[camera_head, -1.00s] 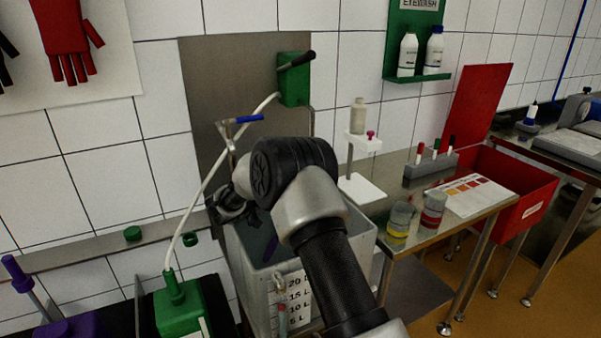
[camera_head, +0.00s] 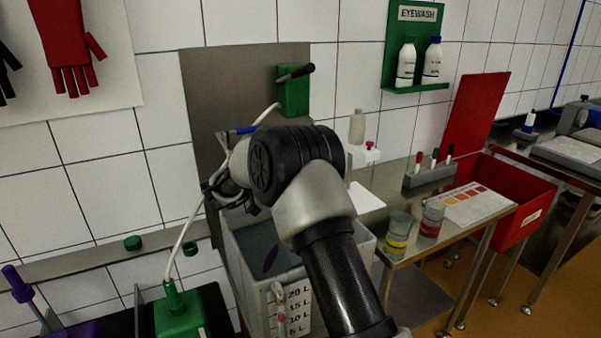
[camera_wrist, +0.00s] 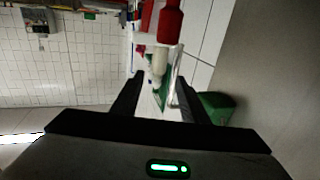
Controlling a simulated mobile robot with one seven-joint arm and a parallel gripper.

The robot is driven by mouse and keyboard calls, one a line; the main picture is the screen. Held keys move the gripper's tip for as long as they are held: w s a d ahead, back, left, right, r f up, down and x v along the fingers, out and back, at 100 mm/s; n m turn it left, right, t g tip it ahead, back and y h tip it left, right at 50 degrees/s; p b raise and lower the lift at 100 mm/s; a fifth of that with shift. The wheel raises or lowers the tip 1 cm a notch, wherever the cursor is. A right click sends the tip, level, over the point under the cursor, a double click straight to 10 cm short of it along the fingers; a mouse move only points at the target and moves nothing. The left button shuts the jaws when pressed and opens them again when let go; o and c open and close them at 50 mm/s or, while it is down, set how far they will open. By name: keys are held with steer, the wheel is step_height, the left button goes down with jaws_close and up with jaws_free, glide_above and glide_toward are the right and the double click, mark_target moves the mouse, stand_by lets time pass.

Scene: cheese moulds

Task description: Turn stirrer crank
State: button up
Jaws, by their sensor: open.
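The stirrer crank shows its blue handle (camera_head: 244,130) in the head view, above the back of the grey tank (camera_head: 248,290). The rest of the crank and its upright shaft are mostly hidden behind my arm. A purple piece (camera_head: 271,258) shows inside the tank. My gripper (camera_head: 214,190) is at the tank's back left, below the blue handle and partly hidden by my wrist. In the wrist view my gripper (camera_wrist: 157,84) has its two dark fingers apart, with nothing clearly held between them. I cannot make out the blue handle there.
A green wall box (camera_head: 293,95) with a black lever stands above right of the crank. A white hose (camera_head: 192,215) runs close by my gripper down to a green container (camera_head: 180,310).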

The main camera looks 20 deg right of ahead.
steer(key=shift+r, duration=1.25)
